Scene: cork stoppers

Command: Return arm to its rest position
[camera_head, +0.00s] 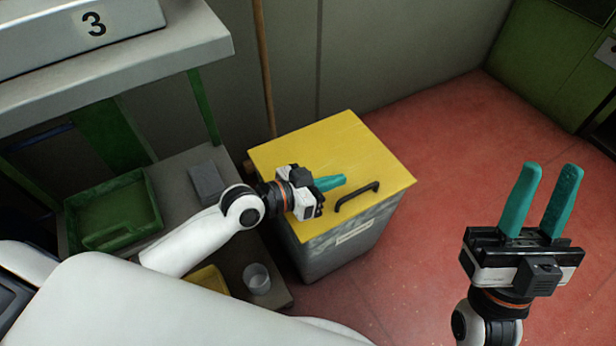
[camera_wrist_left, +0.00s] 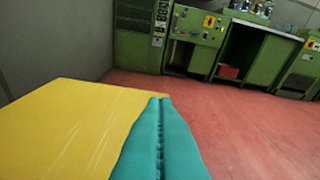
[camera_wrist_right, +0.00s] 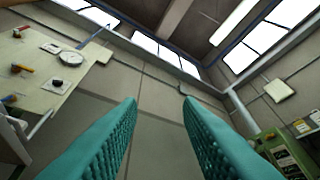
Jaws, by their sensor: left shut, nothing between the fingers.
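My left gripper (camera_head: 330,183) is above or beside the yellow lid of a grey bin, its teal fingers pointing right toward the lid's black handle. In the left wrist view its fingers (camera_wrist_left: 160,130) are pressed together with nothing between them. I cannot tell whether it touches the lid. My right gripper (camera_head: 545,195) is at the right, pointing up, its two teal fingers apart and empty. In the right wrist view the fingers (camera_wrist_right: 160,130) are also apart, with wall and windows beyond them. No cork stoppers can be made out.
The bin's yellow lid (camera_head: 335,135) is closed, with a black handle (camera_head: 357,197). A grey bench at the left bears a green tray (camera_head: 112,208), a grey block (camera_head: 206,184) and a clear cup (camera_head: 257,278). Red floor (camera_head: 440,170) is open between bin and right arm.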

